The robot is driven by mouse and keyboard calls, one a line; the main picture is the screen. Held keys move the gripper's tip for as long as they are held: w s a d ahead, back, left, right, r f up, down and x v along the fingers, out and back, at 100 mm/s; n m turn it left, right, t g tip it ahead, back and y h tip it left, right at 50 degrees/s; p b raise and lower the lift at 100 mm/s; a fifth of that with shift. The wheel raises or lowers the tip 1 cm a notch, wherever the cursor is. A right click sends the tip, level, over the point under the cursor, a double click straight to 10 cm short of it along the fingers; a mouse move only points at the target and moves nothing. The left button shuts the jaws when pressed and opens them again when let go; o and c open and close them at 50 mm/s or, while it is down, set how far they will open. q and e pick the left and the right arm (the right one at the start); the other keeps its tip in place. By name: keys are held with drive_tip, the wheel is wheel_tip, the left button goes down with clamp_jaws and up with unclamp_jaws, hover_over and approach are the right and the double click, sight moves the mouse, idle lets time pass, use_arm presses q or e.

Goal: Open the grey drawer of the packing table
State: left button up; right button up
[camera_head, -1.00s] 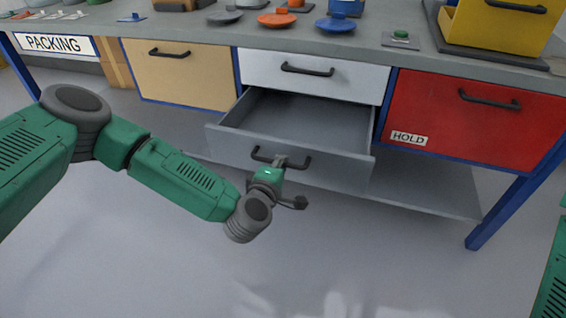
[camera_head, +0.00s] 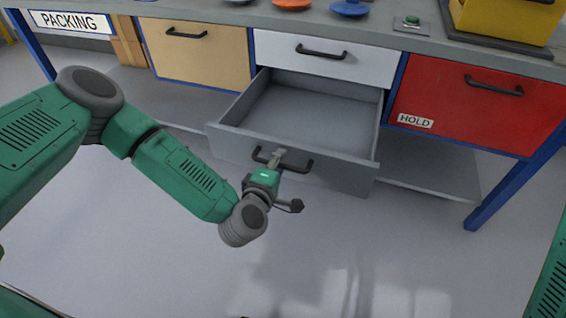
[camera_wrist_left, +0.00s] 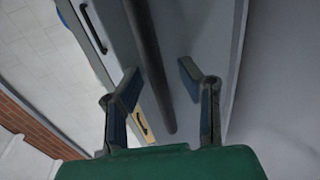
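The grey drawer (camera_head: 340,177) of the packing table stands well open below a white drawer, and its inside looks empty. Its dark bar handle (camera_head: 300,168) is on the front panel. My left gripper (camera_head: 277,157) is at the handle's left part. In the left wrist view, the handle bar (camera_wrist_left: 152,70) runs between the two spread fingers of my left gripper (camera_wrist_left: 158,68), with gaps visible beside it. Whether a finger touches the bar is hard to tell. My right gripper is out of view.
The packing table (camera_head: 225,14) carries a tan drawer (camera_head: 195,55), the white drawer (camera_head: 325,60) and a red drawer (camera_head: 470,105) marked HOLD. A lower shelf (camera_head: 430,170) lies beneath. A yellow bin (camera_head: 500,22) stands on top. The floor in front is clear.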

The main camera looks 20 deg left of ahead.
use_arm(q)
drive_tip(key=shift+d, duration=0.1)
drive_tip(key=shift+s+d, duration=0.15)
drive_tip(key=shift+s, duration=0.15)
drive_tip(key=v, duration=1.1)
drive_tip(key=shift+s+a, duration=0.15)
drive_tip(key=shift+a, duration=0.15)
